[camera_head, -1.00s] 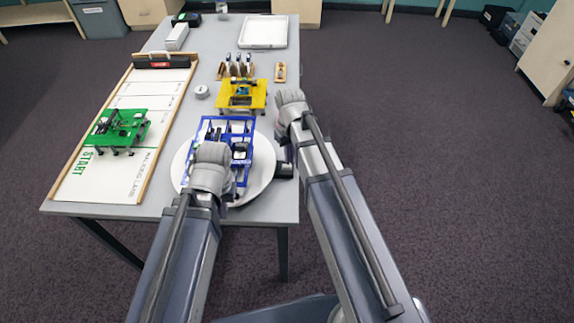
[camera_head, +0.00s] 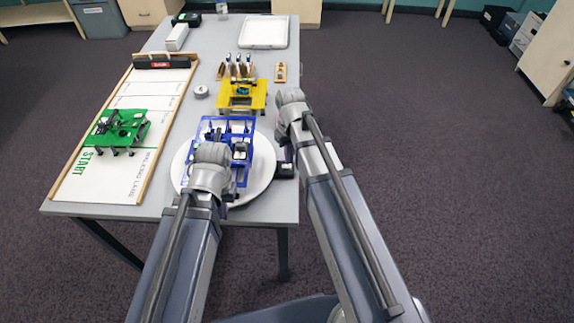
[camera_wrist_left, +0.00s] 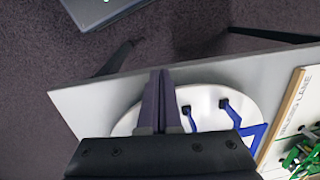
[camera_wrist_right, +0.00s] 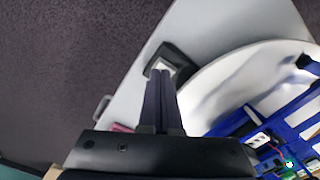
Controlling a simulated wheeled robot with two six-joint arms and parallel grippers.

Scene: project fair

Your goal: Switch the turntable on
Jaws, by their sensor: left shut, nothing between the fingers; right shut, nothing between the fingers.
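The turntable is a round white disc (camera_head: 265,180) at the near right of the table. A blue walking machine (camera_head: 246,126) stands on it. A small black switch box (camera_head: 285,170) with a pale top sits beside the disc's right edge; it also shows in the right wrist view (camera_wrist_right: 182,57). My right gripper (camera_wrist_right: 161,72) is shut and empty, its tips over or at the box's pale part; I cannot tell whether they touch. My left gripper (camera_wrist_left: 158,72) is shut and empty over the disc's near side. In the head view my arms hide most of both grippers.
A green walker (camera_head: 118,128) stands on a walking-lane board (camera_head: 110,178) at the left. A yellow walker (camera_head: 242,92) and a small grey round object (camera_head: 201,91) are behind the disc. A white tray (camera_head: 263,32) lies at the back. The table's right edge is close to the box.

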